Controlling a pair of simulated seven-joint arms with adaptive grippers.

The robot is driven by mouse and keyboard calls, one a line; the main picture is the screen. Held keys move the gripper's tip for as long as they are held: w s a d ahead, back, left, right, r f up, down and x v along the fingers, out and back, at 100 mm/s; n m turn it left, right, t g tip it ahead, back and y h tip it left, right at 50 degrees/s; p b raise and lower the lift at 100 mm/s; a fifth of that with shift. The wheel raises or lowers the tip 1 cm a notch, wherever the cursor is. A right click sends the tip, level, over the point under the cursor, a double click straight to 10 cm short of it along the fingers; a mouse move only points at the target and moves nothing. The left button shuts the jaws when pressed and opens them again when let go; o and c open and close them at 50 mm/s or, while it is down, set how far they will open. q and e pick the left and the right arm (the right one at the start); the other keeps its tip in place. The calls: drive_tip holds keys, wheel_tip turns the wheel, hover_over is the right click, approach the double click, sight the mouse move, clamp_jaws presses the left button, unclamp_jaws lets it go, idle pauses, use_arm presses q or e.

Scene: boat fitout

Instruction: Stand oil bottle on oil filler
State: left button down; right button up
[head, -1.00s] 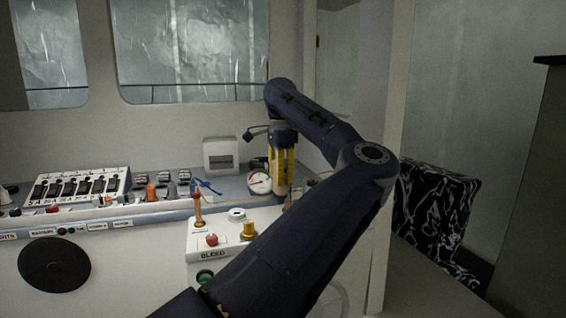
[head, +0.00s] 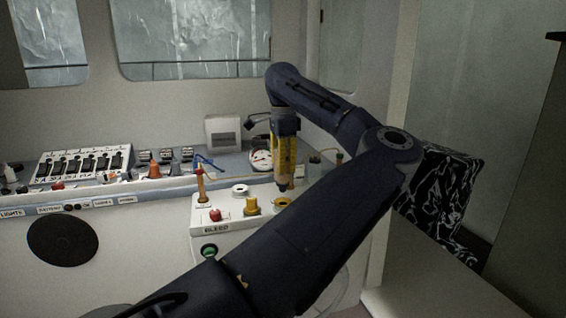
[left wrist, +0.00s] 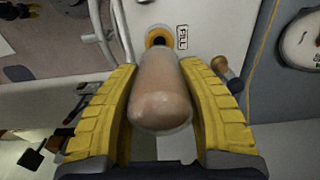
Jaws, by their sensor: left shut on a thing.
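My left gripper (head: 284,172) has yellow fingers and is shut on the oil bottle, which shows in the left wrist view as a brownish, translucent bottle (left wrist: 160,95) between the two fingers (left wrist: 160,125). In the head view the fingers mostly hide the bottle; its dark lower tip (head: 283,187) points down. The oil filler (head: 283,203) is a yellow-orange ring on top of the white box, just below that tip. In the left wrist view the filler ring (left wrist: 159,38) with its dark hole lies beyond the bottle's far end, beside a FILL label. I cannot tell whether they touch. My right gripper is not in view.
The white box (head: 217,231), marked BLEED, also carries a red knob (head: 215,214), a yellow knob (head: 252,206), a white ring (head: 240,190) and an upright orange stick (head: 201,186). A switch panel (head: 83,164) stands left.

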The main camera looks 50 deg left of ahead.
sight(283, 182)
use_arm(q)
drive_tip(key=shift+f, duration=2.7)
drive_tip(key=shift+f, duration=0.15)
drive_tip(key=c, duration=0.8)
unclamp_jaws()
drive_tip(key=shift+o, duration=0.2)
drive_tip(key=shift+r, duration=6)
